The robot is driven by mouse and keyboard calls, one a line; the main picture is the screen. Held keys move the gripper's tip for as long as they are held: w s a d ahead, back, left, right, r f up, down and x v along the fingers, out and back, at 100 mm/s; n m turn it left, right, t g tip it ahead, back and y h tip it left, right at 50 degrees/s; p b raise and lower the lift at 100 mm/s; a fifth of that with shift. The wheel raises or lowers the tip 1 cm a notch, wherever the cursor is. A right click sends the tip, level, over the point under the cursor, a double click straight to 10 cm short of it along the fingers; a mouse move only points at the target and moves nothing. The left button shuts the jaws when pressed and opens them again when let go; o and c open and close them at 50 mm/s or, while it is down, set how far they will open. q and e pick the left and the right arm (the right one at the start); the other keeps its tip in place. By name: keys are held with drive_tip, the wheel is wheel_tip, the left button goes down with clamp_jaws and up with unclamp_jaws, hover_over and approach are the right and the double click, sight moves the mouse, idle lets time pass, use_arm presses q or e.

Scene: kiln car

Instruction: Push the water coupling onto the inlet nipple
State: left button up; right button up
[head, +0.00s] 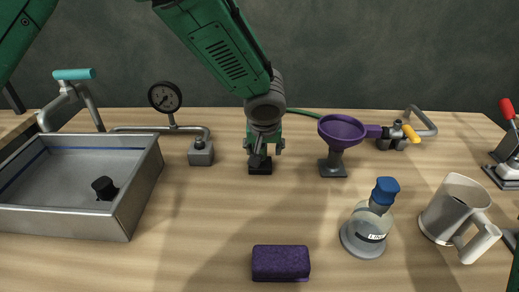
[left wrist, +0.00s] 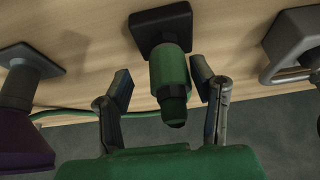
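A green cylinder with a dark tip, which looks like the water coupling (left wrist: 170,68), stands on a small black block (head: 260,169). The block also shows in the left wrist view (left wrist: 150,22). My left gripper (head: 264,146) is above the block. In the left wrist view its two fingers are apart, one on each side of the coupling, with a gap on both sides. In the head view the gripper mostly hides the coupling. A grey block (head: 201,155) with a short upright fitting, perhaps the inlet nipple, stands to the left.
A steel sink (head: 128,213) is at left. A purple funnel (head: 341,130) stands close on the right. A bottle (head: 362,232), mug (head: 452,209) and purple sponge (head: 281,263) are nearer.

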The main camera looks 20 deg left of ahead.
use_arm(q)
drive_tip(key=shift+a, duration=0.1)
drive_tip(key=shift+d, duration=0.45)
drive_tip(key=shift+a, duration=0.4)
drive_tip(key=shift+s+a, duration=0.1)
drive_tip(key=shift+a, duration=0.05)
clamp_jaws()
